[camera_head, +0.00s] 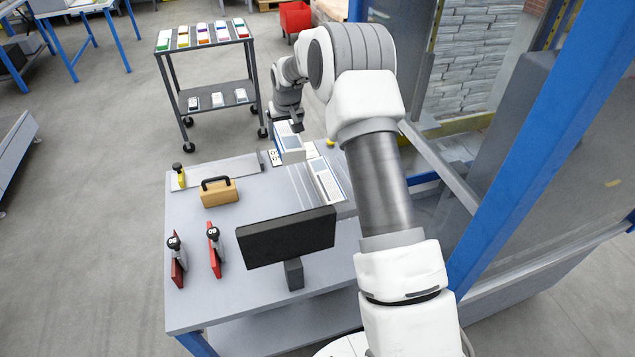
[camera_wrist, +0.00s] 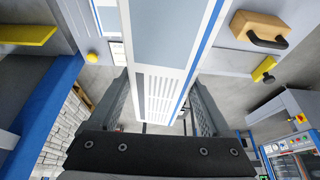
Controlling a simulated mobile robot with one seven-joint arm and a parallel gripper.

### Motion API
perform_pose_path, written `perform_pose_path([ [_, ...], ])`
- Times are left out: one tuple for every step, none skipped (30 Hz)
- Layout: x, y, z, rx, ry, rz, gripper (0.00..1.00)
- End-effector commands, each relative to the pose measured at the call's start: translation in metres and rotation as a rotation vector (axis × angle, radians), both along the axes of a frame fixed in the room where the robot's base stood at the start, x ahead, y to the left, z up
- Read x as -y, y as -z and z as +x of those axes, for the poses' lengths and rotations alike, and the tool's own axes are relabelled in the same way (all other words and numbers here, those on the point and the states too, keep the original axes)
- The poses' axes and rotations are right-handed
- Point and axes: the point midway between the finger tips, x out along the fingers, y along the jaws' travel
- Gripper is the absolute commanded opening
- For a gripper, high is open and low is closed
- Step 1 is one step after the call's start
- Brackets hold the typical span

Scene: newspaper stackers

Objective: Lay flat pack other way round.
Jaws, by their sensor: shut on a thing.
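A white flat pack with blue edges and a grey printed panel (camera_head: 291,149) is held by my gripper (camera_head: 291,124) over the far part of the grey table (camera_head: 235,285). In the wrist view the pack (camera_wrist: 172,40) runs up from between the two dark fingers of my gripper (camera_wrist: 165,105), which are closed on its sides. A second white and blue flat pack (camera_head: 326,181) lies on the table just right of and nearer than the held one. I cannot tell whether the held pack touches the table.
A black monitor (camera_head: 288,238) stands at the near middle. A tan case (camera_head: 218,192), a yellow-and-black tool (camera_head: 180,177) and two red stands (camera_head: 214,250) are on the left. A cart (camera_head: 205,68) with coloured packs stands behind. A blue post (camera_head: 515,150) rises on the right.

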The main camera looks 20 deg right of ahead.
Motion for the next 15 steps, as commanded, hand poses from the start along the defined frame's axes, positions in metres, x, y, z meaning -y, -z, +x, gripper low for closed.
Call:
perform_pose_path([
  [0.001, 0.017, 0.001, 0.005, 0.001, -0.003, 0.00],
  [0.001, 0.021, 0.001, 0.005, 0.001, -0.003, 0.00],
  [0.001, 0.026, 0.001, 0.005, 0.001, -0.004, 0.00],
  [0.001, 0.029, 0.001, 0.005, 0.001, -0.005, 0.00],
  [0.001, 0.031, 0.001, 0.005, 0.001, -0.005, 0.00],
  [0.001, 0.034, 0.001, 0.005, 0.001, -0.005, 0.00],
  [0.001, 0.035, 0.001, 0.005, 0.000, -0.006, 0.00],
  [0.001, 0.037, 0.001, 0.005, 0.000, -0.006, 0.00],
  [0.002, 0.038, 0.001, 0.005, 0.001, -0.006, 0.00],
  [0.003, 0.039, 0.000, 0.005, 0.002, -0.007, 0.00],
  [0.006, 0.041, 0.000, 0.004, 0.003, -0.006, 0.00],
  [0.010, 0.043, -0.002, 0.004, 0.005, -0.007, 0.00],
  [0.015, 0.046, -0.003, 0.004, 0.006, -0.006, 0.00],
  [0.020, 0.049, -0.006, 0.002, 0.006, -0.006, 0.00],
  [0.028, 0.053, -0.008, 0.002, 0.007, -0.006, 0.00],
])
